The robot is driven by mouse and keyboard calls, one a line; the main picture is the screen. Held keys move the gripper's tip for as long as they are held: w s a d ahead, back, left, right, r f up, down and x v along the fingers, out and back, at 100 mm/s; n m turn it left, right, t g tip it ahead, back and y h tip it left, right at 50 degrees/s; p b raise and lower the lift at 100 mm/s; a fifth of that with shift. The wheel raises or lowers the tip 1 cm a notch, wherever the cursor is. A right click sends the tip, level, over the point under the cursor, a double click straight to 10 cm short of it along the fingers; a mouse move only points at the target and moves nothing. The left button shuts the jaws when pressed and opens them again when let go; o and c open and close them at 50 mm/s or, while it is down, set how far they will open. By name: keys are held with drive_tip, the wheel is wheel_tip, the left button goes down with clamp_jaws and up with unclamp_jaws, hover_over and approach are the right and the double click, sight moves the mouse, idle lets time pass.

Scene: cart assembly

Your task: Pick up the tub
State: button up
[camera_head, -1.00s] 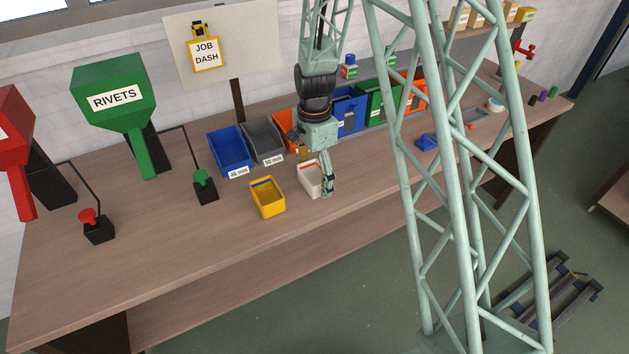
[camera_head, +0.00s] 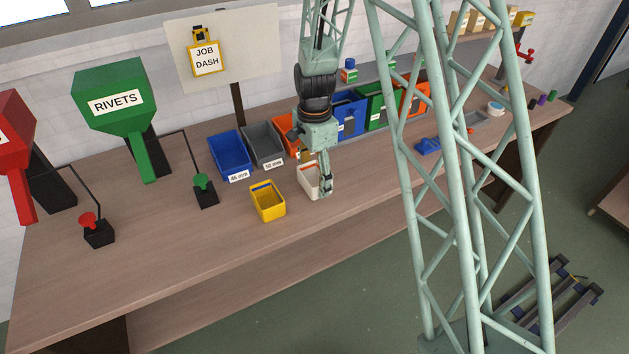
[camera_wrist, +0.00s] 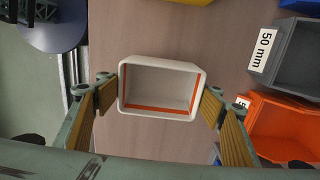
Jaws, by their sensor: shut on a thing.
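A white tub (camera_head: 309,184) with an orange stripe inside stands upright at the front part of the workbench. In the wrist view the tub (camera_wrist: 160,88) looks empty and sits between my two fingers. My gripper (camera_head: 325,188) reaches down from above and is shut on the tub, one finger against each side wall (camera_wrist: 161,98). In the head view my gripper hides part of the tub's right side. I cannot tell whether the tub's base touches the bench. A yellow tub (camera_head: 267,201) stands just left of it, apart from it.
Behind stand a blue bin (camera_head: 231,154), a grey bin (camera_head: 264,144) and an orange bin (camera_wrist: 285,128). Further right are more blue, green and orange bins. A green rivet hopper (camera_head: 115,97) stands at the left. The workbench (camera_head: 190,245) is clear in front of the yellow tub.

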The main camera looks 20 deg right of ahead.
drive_tip(key=shift+r, duration=1.2)
drive_tip(key=s+d, duration=0.1)
drive_tip(key=s, duration=0.6)
drive_tip(key=s+d+r, duration=0.1)
drive_tip(key=s+d, duration=0.1)
drive_tip(key=s, duration=0.6)
drive_tip(key=shift+s+d+r+p, duration=0.15)
drive_tip(key=shift+s+d+p, duration=0.15)
drive_tip(key=shift+p, duration=0.05)
drive_tip(key=w+a+r+n, duration=0.1)
drive_tip(key=w+r+n, duration=0.5)
drive_tip(key=w, duration=0.7)
drive_tip(key=w+a+r+n, duration=0.2)
drive_tip(key=w+r+n, duration=0.4)
drive_tip(key=w+r, duration=0.3)
drive_tip(key=w, duration=0.4)
drive_tip(key=shift+a+r, duration=0.2)
drive_tip(key=shift+a, duration=0.1)
drive_tip(key=shift+a, duration=0.15)
